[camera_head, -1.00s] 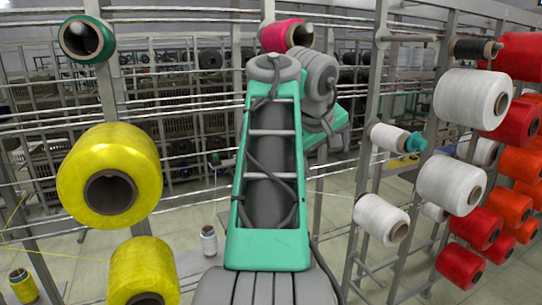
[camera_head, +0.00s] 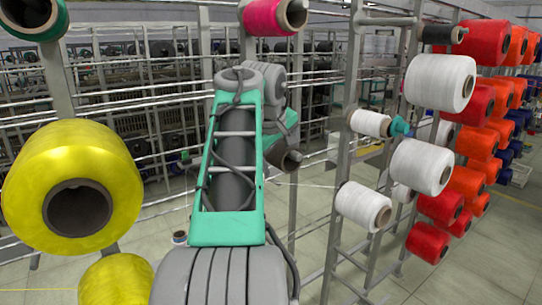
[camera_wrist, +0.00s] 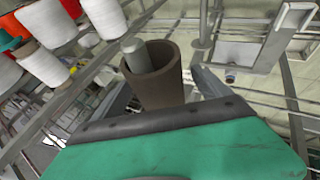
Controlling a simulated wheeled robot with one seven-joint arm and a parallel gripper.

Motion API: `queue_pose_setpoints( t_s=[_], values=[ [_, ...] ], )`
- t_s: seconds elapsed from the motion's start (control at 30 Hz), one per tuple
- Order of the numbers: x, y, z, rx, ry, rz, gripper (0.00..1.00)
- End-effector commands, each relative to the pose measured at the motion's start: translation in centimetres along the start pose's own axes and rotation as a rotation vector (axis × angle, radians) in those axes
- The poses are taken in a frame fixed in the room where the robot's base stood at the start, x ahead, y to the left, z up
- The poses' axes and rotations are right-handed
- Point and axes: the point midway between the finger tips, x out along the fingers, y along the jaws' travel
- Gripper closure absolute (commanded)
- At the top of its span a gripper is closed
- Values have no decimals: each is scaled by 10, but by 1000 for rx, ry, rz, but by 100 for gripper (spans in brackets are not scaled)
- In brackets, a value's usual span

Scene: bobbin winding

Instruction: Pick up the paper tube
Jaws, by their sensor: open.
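The paper tube (camera_wrist: 158,85) is a brown hollow tube in the wrist view, its open end toward the top of the picture. A light grey round rod (camera_wrist: 135,55) shows in its mouth. I cannot tell whether the finger touches the tube.
White spools (camera_head: 420,166) and red spools (camera_head: 427,242) hang on a rack right of my arm. A yellow spool (camera_head: 75,190) stands close at left, and a pink spool (camera_head: 275,17) above. Metal rails run behind. Open floor (camera_head: 480,270) lies at lower right.

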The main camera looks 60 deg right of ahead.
Motion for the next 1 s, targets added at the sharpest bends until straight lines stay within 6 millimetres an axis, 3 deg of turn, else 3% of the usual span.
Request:
queue_pose_setpoints(
  t_s=[0.27, 1.0],
  values=[
    [4, 2, 0, 3, 1, 2, 15],
    [4, 2, 1, 4, 0, 2, 75]
  ],
)
